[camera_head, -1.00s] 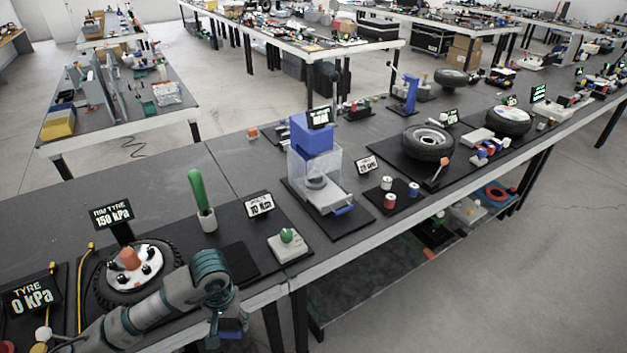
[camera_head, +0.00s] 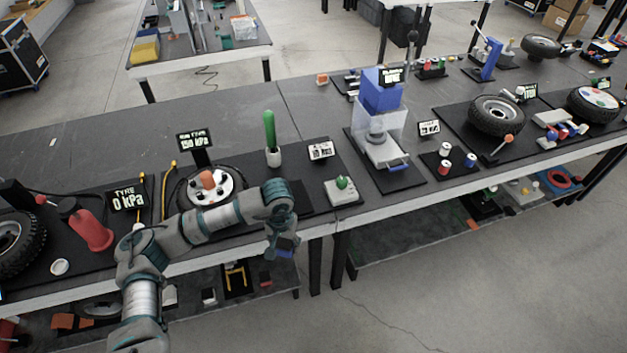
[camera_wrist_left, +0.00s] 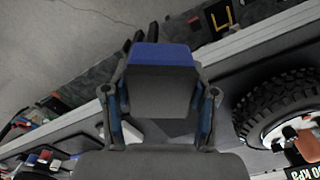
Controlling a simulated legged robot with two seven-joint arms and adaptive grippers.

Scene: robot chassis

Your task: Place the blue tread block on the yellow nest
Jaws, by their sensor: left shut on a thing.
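My left gripper (camera_head: 284,247) hangs in front of the bench's front edge in the head view, pointing down. It is shut on the blue tread block (camera_wrist_left: 162,54), which has a bright blue edge and a dark face between the two fingers (camera_wrist_left: 160,105) in the left wrist view. Only a bit of the block shows below the gripper in the head view (camera_head: 286,254). A yellow U-shaped frame (camera_head: 235,272) on a dark plate on the lower shelf looks like the yellow nest; it also shows in the left wrist view (camera_wrist_left: 222,14). The block is apart from it. My right gripper is out of view.
The lower shelf (camera_head: 190,318) carries several small parts. The floor in front is clear.

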